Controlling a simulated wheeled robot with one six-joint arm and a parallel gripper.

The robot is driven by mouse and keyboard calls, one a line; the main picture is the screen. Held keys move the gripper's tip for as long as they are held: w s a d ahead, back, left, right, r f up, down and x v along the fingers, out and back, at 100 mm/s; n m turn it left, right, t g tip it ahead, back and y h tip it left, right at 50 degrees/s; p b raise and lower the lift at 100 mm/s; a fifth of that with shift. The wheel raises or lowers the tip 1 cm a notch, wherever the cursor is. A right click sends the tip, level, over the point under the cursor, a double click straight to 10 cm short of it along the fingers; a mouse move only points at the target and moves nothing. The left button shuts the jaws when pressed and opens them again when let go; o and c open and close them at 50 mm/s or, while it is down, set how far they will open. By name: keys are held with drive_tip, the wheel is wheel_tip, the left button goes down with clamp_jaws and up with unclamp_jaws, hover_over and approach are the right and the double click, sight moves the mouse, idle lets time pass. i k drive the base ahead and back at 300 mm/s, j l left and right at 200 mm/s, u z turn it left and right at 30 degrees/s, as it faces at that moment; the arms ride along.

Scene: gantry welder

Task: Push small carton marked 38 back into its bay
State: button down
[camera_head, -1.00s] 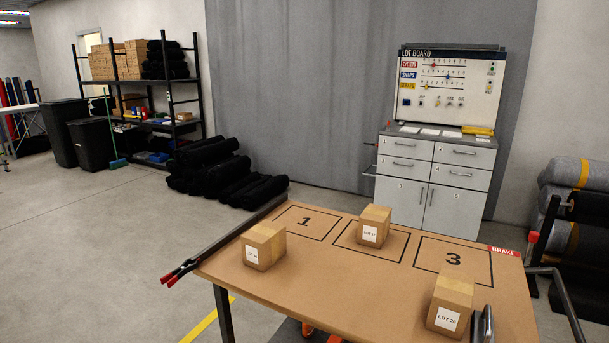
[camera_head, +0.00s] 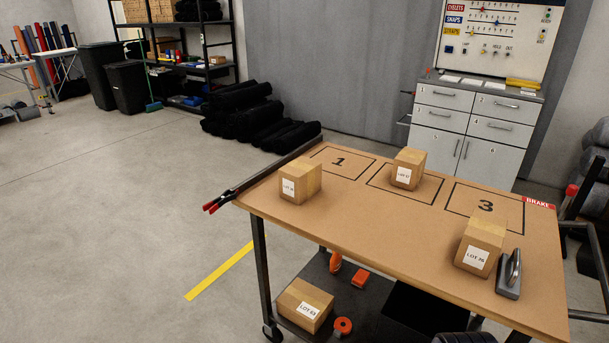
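Three small cartons stand on the brown tabletop (camera_head: 390,245). The left carton (camera_head: 301,182) stands in front of the outlined bay 1 (camera_head: 342,161), outside its lines; its lot label is too small to read surely, but may be 38. The middle carton (camera_head: 409,168) reads about LOT 17 and stands in the middle bay (camera_head: 383,186), hiding its number. The right carton (camera_head: 481,245) reads about LOT 26 and stands in front of bay 3 (camera_head: 487,206), near its front line.
A grey handled tool (camera_head: 510,275) stands beside the right carton. The lower shelf (camera_head: 375,300) holds a carton reading about LOT 53 (camera_head: 304,304) and orange items. Red-tipped bars (camera_head: 225,200) jut past the table's left edge. Open floor (camera_head: 120,220) lies left, with a yellow line.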

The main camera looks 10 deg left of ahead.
sight(299, 179)
drive_tip(key=i+j, duration=0.3)
drive_tip(key=i+j+z, duration=0.15)
drive_tip(key=i+j, duration=0.2)
drive_tip(key=j, duration=0.15)
drive_tip(key=i+j, duration=0.25)
drive_tip(key=j, duration=0.15)
drive_tip(key=i+j+z, duration=0.1)
drive_tip(key=i+j, duration=0.2)
drive_tip(key=j, duration=0.15)
drive_tip(key=i+j+z, duration=0.1)
drive_tip(key=i+j, duration=0.2)
drive_tip(key=j, duration=0.15)
